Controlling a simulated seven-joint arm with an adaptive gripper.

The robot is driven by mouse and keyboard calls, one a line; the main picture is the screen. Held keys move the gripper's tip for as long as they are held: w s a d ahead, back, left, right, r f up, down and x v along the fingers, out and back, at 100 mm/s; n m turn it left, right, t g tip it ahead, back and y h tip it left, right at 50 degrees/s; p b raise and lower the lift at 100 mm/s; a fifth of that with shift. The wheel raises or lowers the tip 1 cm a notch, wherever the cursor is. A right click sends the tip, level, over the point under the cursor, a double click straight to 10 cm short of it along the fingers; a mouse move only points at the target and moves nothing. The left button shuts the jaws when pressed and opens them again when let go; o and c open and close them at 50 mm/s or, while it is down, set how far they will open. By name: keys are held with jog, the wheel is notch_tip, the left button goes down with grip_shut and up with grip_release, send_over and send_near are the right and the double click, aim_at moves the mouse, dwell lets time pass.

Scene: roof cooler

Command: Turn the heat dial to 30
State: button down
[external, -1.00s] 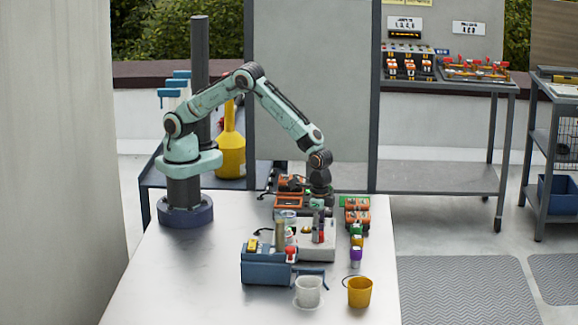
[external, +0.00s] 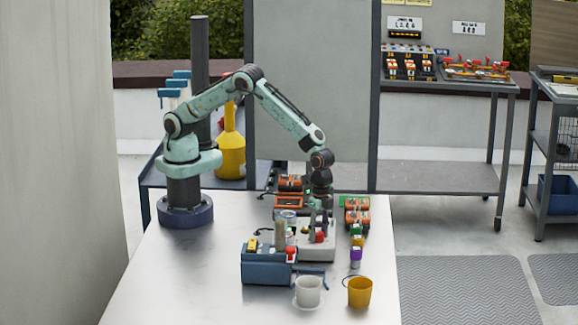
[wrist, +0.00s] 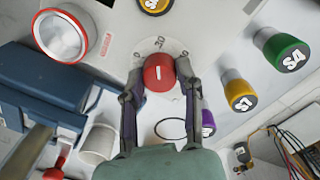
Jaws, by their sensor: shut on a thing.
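The heat dial is a round red knob with a white pointer line (wrist: 158,73). It sits on a pale control box (external: 318,254), and the pointer runs nearly up and down in the wrist view. My gripper (wrist: 161,76) is shut on the dial, one finger on each side. In the external view my gripper (external: 319,232) points down onto the box, with the red dial (external: 320,237) between its fingers.
A blue caddy (external: 267,268) stands left of the box. A white cup (external: 308,290) and a yellow cup (external: 360,292) stand in front. A row of coloured-topped items, including a purple one (external: 356,254), stands to the right. The table's left side is clear.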

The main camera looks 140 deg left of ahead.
aim_at(320, 232)
jog(key=shift+f, duration=0.1)
jog(key=c, duration=0.7)
grip_release()
jog(key=shift+c, duration=0.2)
notch_tip(320, 232, up, 12)
jog(key=shift+a, duration=0.25)
